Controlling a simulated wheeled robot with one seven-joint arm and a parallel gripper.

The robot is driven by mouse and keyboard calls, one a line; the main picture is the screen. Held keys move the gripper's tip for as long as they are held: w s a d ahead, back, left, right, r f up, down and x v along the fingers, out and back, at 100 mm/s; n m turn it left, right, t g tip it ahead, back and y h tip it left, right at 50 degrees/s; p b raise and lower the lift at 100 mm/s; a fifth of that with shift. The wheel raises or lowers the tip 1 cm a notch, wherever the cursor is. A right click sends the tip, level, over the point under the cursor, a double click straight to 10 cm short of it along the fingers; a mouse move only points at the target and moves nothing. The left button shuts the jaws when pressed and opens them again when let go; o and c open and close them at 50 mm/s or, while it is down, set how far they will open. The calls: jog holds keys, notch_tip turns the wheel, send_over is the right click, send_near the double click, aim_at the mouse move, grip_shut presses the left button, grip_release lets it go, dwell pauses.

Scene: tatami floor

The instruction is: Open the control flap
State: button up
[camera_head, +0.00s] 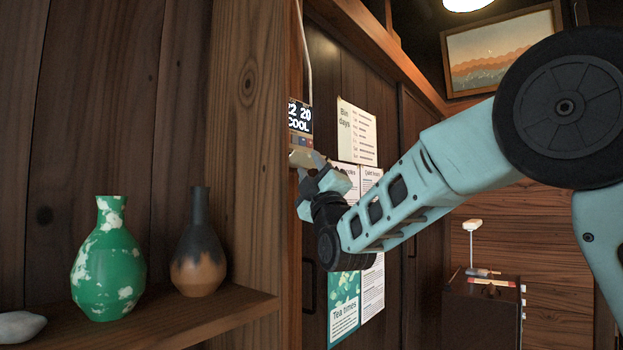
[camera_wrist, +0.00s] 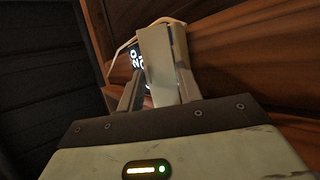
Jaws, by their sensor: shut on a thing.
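The wall control panel (camera_head: 300,119) is on the wooden wall just right of the post, with a lit display reading "22 20 COOL". A small strip with coloured marks shows under the display. The pale control flap (camera_head: 301,158) is at the panel's lower end and seems tilted out; its exact angle is hard to tell. My gripper (camera_head: 312,170) is at the flap from below right. In the wrist view, the pale flap (camera_wrist: 158,65) is between the fingers of my gripper (camera_wrist: 158,95), which is shut on it. Part of the lit display (camera_wrist: 136,60) shows behind it.
A green-and-white vase (camera_head: 108,262), a dark brown vase (camera_head: 199,250) and a pale stone (camera_head: 18,327) stand on a wooden shelf (camera_head: 235,305) at left. Paper notices (camera_head: 357,133) hang right of the panel, partly behind my arm. A dark cabinet (camera_head: 480,315) stands farther back.

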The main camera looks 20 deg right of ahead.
jog(key=shift+h, duration=0.3)
jog(key=o, duration=1)
jog(key=b+v, duration=0.2)
jog(key=v, duration=1.5)
jog(key=shift+f, duration=0.3)
jog(key=shift+s, duration=0.1)
